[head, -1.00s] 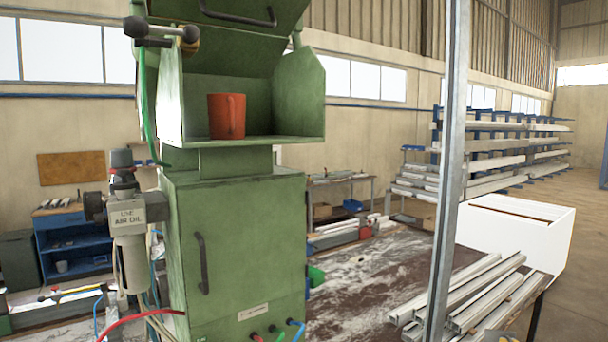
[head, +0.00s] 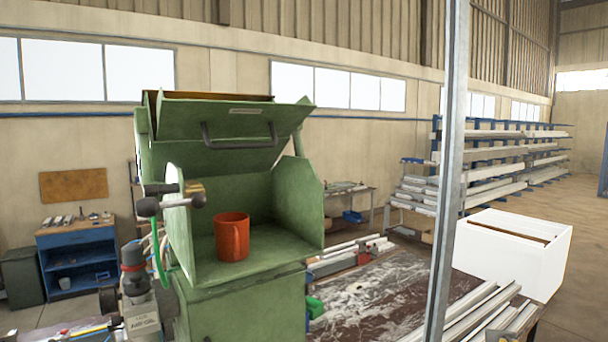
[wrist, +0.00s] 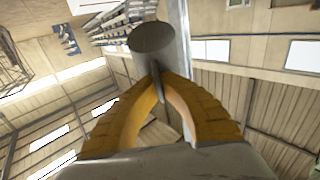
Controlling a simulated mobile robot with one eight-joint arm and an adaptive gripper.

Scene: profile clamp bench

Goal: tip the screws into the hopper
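The green hopper (head: 296,208) is an open-fronted bin on top of a green machine. Its flap (head: 222,122) with a dark bar handle is raised. A red mug (head: 232,237) stands upright on the hopper's floor; its inside is too dark to tell what it holds. No screws can be made out. In the wrist view, my gripper (wrist: 157,72) has its yellow fingers closed together on a thin grey strip. This seems part of a dark grey, round-ended, cup-like thing (wrist: 152,38) just beyond the fingertips. My gripper is not in the head view.
An upright metal post (head: 447,170) stands right of the hopper. Metal profiles (head: 480,318) lie on the bench at right, near a white box (head: 515,255).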

